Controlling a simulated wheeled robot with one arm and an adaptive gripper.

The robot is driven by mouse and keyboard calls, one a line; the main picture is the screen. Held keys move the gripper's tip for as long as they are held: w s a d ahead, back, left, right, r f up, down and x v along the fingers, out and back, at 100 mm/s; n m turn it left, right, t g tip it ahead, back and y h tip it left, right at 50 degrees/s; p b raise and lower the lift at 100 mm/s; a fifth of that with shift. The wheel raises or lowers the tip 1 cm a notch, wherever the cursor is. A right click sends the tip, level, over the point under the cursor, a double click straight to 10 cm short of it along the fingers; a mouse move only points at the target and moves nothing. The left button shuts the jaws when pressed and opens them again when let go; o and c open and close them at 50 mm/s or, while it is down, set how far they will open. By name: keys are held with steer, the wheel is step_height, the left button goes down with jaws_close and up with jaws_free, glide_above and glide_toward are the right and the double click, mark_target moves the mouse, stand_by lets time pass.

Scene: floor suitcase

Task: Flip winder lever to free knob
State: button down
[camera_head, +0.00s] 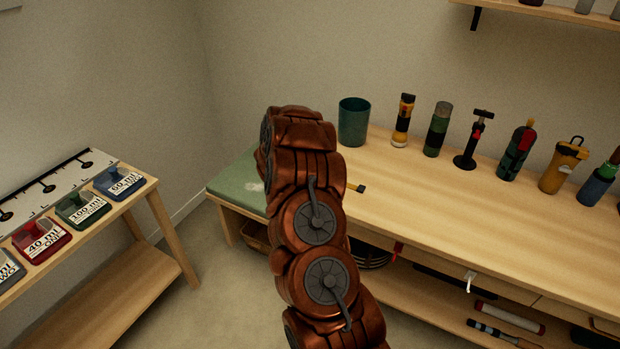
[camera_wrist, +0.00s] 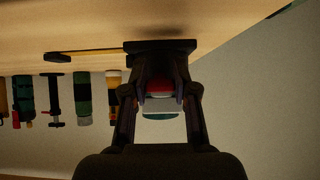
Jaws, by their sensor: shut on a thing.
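My gripper (camera_wrist: 160,95) points at the bench top in the upside-down wrist view, its dark fingers around a small red piece (camera_wrist: 158,80). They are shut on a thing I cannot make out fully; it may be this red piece. A dark block (camera_wrist: 160,45) sits at the fingertips, against the bench surface. A thin yellow bar with a dark end (camera_wrist: 56,56) lies to its left; its tip (camera_head: 356,188) shows beside my arm in the head view. I cannot tell which part is the winder lever or knob. In the head view my arm hides the gripper.
A teal cup (camera_head: 354,122) stands at the back of the wooden bench (camera_head: 440,200), with several flashlights and tools in a row to its right. A green mat (camera_head: 236,186) covers the left end. A side table (camera_head: 110,250) with labelled coloured pieces stands at left.

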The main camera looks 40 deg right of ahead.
steer(key=c, duration=0.9)
jaws_free()
steer(key=shift+s+d, duration=0.1)
steer(key=shift+a+r, duration=0.5)
steer(key=shift+a, duration=0.05)
steer(key=v, duration=1)
steer(key=shift+s+a+r, duration=0.1)
steer(key=shift+s+a, duration=0.05)
steer(key=shift+a, duration=0.05)
steer(key=shift+a, duration=0.1)
